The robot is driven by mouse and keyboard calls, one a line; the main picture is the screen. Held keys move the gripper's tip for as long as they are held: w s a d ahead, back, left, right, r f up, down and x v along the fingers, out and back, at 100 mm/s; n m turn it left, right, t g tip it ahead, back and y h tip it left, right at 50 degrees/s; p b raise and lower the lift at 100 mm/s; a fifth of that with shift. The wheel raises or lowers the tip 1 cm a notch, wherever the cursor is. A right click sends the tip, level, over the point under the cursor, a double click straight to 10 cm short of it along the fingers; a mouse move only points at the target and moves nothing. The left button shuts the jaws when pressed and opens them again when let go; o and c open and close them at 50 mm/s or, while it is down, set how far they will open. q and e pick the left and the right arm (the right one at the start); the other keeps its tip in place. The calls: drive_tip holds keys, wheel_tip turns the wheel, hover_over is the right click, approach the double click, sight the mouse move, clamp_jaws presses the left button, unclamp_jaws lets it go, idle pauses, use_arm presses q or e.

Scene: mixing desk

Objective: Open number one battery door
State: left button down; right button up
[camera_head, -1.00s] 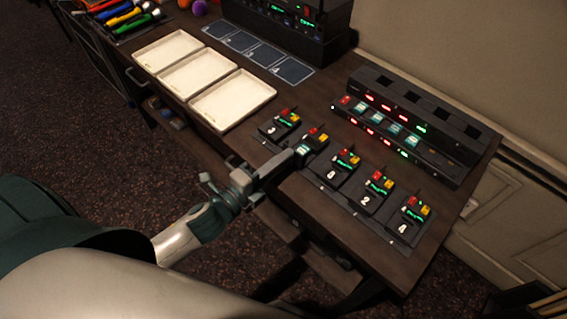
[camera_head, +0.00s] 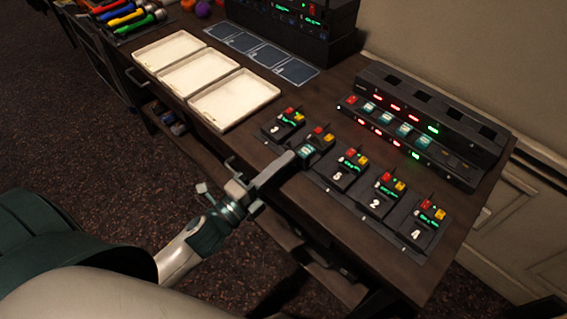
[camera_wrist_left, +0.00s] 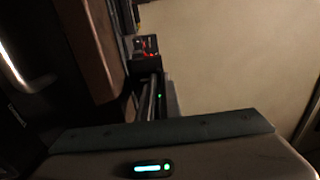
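Several dark packs with red and yellow tops stand in a row on the desk, with white numbers on their fronts. I read 3 on the leftmost pack (camera_head: 283,123), 2 on one pack (camera_head: 379,198) and 4 on the rightmost pack (camera_head: 419,231). The second pack from the left (camera_head: 321,139) has its number covered by my left gripper (camera_head: 306,152). The fingers look closed together, with the tips at that pack's front; contact and the door's state are unclear. The wrist view shows narrow fingers (camera_wrist_left: 152,97) and a red-lit pack (camera_wrist_left: 147,47) beyond. My right gripper is not in view.
A dark charging rack (camera_head: 422,127) with lit indicators stands behind the packs. Three cream trays (camera_head: 235,98) and a dark mat with marked squares (camera_head: 262,53) lie to the left. The desk's front edge runs below the packs.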

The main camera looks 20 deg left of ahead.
use_arm(q)
drive_tip(key=c, duration=2)
unclamp_jaws()
drive_tip(key=shift+v, duration=0.75)
drive_tip(key=shift+b+v, duration=2.15)
drive_tip(key=shift+v, duration=5.8)
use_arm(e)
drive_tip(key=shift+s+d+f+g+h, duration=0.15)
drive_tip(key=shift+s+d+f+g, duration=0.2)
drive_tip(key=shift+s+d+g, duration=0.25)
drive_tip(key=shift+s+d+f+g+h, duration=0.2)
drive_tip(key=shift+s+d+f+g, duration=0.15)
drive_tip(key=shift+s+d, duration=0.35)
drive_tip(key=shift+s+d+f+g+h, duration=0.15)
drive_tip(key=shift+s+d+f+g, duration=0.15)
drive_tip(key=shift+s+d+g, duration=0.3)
